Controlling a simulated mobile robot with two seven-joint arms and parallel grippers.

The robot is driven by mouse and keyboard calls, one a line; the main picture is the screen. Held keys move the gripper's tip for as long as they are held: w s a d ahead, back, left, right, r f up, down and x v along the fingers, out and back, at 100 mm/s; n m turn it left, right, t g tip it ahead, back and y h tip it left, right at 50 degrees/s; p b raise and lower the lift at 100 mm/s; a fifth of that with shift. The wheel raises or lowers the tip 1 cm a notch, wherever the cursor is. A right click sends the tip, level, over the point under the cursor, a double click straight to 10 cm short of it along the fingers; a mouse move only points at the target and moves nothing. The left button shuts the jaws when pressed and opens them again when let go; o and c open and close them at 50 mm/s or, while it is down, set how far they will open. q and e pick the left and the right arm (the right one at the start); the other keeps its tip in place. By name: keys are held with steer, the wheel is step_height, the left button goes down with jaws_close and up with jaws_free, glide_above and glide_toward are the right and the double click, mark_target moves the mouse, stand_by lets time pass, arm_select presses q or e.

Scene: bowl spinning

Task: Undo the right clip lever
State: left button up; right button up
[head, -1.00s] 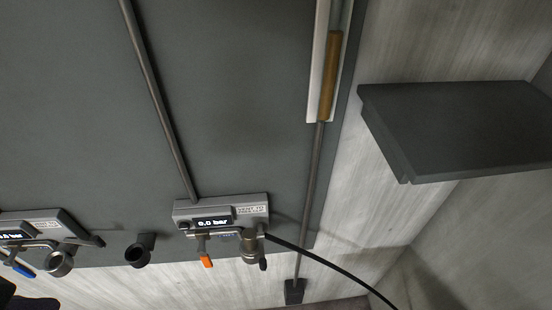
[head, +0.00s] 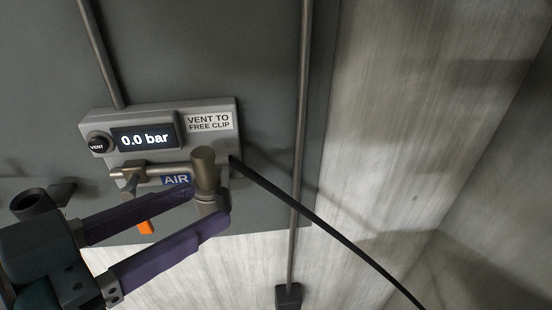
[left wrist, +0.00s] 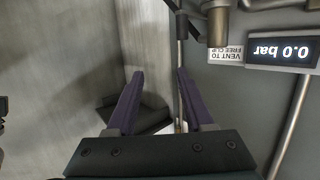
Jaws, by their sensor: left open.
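A grey valve unit (head: 160,112) on the wall panel shows "0.0 bar" on its display (head: 143,138), beside a "VENT TO FREE CLIP" label. Below it is a horizontal pipe with a cylindrical metal coupling (head: 205,165) at its right end. I cannot make out the clip lever; the purple fingers cover the area below the coupling. My left gripper (head: 204,207) is open, its two fingertips at the lower part of the coupling in the head view. Contact cannot be told. In the left wrist view the fingers (left wrist: 158,80) are apart with nothing between them, left of the coupling (left wrist: 218,27).
A black hose (head: 320,220) runs from the unit down to the right. A dark round socket (head: 32,203) sits left of the unit. A vertical rod (head: 299,130) stands to the right, with pale wall beyond.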

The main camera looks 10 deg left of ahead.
arm_select(q)
steer(key=t+b, duration=0.2)
steer(key=b, duration=0.4)
glide_toward(227, 191)
steer(key=w+d+f, duration=0.1)
steer(key=w+f, duration=0.1)
steer(key=shift+w+r+n+t, duration=0.2)
steer(key=shift+w+n+t, duration=0.1)
steer(key=shift+w+t, duration=0.1)
steer(key=shift+h, duration=0.3)
steer(key=x, duration=0.9)
steer(key=shift+w+d, duration=0.2)
steer(key=shift+w, duration=0.05)
arm_select(e)
step_height(227, 191, down, 9)
steer(key=shift+d+r, duration=0.2)
steer(key=shift+d, duration=0.2)
arm_select(q)
jaws_close()
steer(key=shift+r, duration=0.1)
